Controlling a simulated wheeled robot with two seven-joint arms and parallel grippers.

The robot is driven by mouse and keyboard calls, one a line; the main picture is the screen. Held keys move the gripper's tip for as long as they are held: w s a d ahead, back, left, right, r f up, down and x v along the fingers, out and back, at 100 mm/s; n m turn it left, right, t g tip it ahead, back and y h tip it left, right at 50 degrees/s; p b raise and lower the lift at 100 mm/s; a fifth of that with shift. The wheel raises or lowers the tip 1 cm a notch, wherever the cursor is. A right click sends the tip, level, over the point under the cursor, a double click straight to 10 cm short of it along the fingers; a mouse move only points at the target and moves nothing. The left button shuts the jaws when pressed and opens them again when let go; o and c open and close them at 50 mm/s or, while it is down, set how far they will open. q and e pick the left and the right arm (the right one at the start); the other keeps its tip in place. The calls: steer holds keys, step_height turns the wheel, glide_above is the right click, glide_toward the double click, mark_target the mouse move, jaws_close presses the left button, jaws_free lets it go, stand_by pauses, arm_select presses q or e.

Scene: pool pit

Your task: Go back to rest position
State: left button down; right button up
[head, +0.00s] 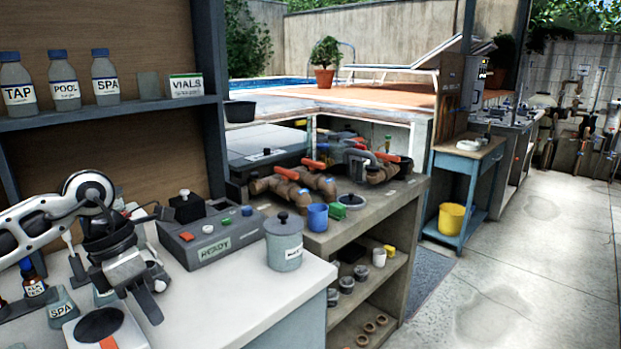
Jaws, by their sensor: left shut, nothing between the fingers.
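My left arm comes in from the left over the white counter (235,305). Its gripper (152,300) points down and is shut and empty, just above the counter. It is left of the grey control box marked READY (212,238) and behind and right of a small white device with a dark round plate (100,325). My right gripper is not in view.
A lidded grey jar (284,241) stands right of the control box. Small bottles and an SPA beaker (60,308) stand near my left arm. A shelf (110,112) above holds labelled bottles. The counter's front right is clear. Open floor (530,260) lies right.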

arm_select(q)
steer(key=s+d+n+t+h, duration=0.25)
steer(key=d+n+h, duration=0.45)
steer(key=d, duration=0.5)
steer(key=s+d+n+t+h, duration=0.25)
steer(key=d+n+h, duration=0.25)
steer(key=d+h, duration=0.6)
steer(key=s+a+f+n+t+y, duration=0.2)
steer(key=a+f+n+t+y, duration=0.25)
steer(key=f+n+y, duration=0.7)
steer(key=s+a+f+n+t+y, duration=0.2)
steer(key=a+f+n+t+y, duration=0.3)
steer(key=f+n, duration=0.7)
steer(key=s+f+n+g+y, duration=0.2)
steer(key=s+f+n+g, duration=0.1)
steer(key=s+n, duration=0.3)
steer(key=shift+s+a+f+n+g, duration=0.25)
steer(key=shift+s+f+n+g, duration=0.15)
steer(key=shift+g, duration=0.15)
